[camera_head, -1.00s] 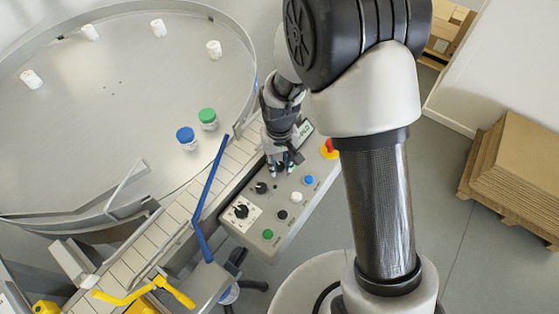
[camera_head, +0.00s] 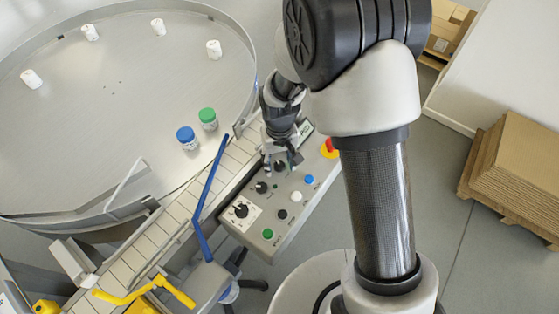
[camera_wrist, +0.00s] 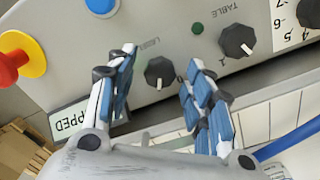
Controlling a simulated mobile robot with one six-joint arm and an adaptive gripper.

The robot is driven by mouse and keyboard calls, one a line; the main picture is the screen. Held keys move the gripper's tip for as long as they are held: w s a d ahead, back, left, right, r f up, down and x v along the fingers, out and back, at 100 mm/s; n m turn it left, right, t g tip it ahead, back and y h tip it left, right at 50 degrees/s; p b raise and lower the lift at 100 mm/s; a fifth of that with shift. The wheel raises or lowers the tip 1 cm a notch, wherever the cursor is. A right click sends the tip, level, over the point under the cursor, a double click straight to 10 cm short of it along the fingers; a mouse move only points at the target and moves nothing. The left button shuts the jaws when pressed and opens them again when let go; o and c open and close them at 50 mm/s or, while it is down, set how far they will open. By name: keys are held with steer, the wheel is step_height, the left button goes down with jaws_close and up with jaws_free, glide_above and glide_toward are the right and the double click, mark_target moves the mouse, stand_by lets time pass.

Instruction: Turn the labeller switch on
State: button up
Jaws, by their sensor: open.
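The labeller switch (camera_wrist: 160,72) is a black rotary knob with a white pointer line on the grey control box (camera_wrist: 150,25). Its printed label is partly readable above it in the wrist view. My gripper (camera_wrist: 162,60) is open, with one blue-padded finger on each side of the switch in that view. I see no finger touching the knob, and the height gap is hard to tell. In the head view my gripper (camera_head: 281,162) hangs over the far end of the box, with the switch (camera_head: 279,167) between its fingers.
The table knob (camera_wrist: 238,40) sits beside the labeller switch. A red emergency stop (camera_wrist: 10,68) on yellow is at the other side. The box also carries a blue button (camera_head: 309,179), white button (camera_head: 296,196) and green button (camera_head: 267,233). A conveyor (camera_head: 180,214) runs alongside.

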step_height(320, 180, up, 12)
stand_by(0.6)
stand_by(0.4)
step_height(320, 180, up, 7)
steer(key=t, duration=0.1)
glide_above(280, 165)
steer(key=s+d, duration=0.3)
steer(key=d, duration=0.1)
steer(key=s+d+r+m+t, duration=0.1)
steer(key=s+d+r, duration=0.3)
steer(key=s, duration=0.4)
steer(key=s+d+r+m+t, duration=0.1)
steer(key=s+d+r, duration=0.3)
steer(key=s, duration=0.4)
steer(key=shift+s+d+r+m+t, duration=0.2)
steer(key=shift+s+r+m+t, duration=0.15)
steer(key=shift+t, duration=0.45)
